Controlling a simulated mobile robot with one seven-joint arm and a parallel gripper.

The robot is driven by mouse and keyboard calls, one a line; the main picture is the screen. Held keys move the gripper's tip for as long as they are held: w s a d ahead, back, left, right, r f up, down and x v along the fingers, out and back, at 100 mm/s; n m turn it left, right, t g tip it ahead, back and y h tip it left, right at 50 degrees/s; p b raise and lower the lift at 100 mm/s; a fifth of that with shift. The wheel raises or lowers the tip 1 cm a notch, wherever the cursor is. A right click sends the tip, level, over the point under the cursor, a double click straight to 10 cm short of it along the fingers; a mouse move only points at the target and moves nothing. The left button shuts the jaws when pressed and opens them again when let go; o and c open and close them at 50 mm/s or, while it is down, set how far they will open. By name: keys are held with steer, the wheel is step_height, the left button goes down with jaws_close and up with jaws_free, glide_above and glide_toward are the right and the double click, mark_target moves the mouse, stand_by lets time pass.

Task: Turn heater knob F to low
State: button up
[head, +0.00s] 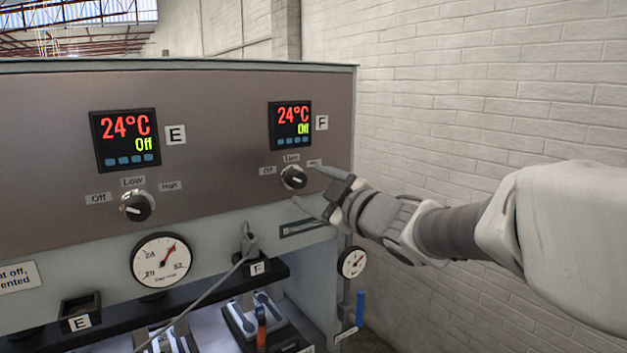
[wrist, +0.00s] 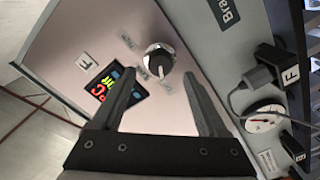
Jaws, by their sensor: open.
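Heater knob F (head: 293,177) is a round black knob with a pale pointer line on the panel's right part. Display F (head: 291,124) reads 24°C and Off. My gripper (head: 309,187) is open and empty, its fingertips close to the knob at its right. In the wrist view the knob (wrist: 159,60) lies between the two fingers, slightly beyond their tips. I cannot tell whether a finger touches it.
Knob E (head: 137,206) and display E (head: 126,139) are on the left of the same panel. A gauge (head: 161,260) and a plug with a cable (head: 249,242) are below. A white brick wall (head: 480,90) stands at the right.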

mark_target(300, 180)
steer(key=shift+x, duration=2.15)
jaws_close()
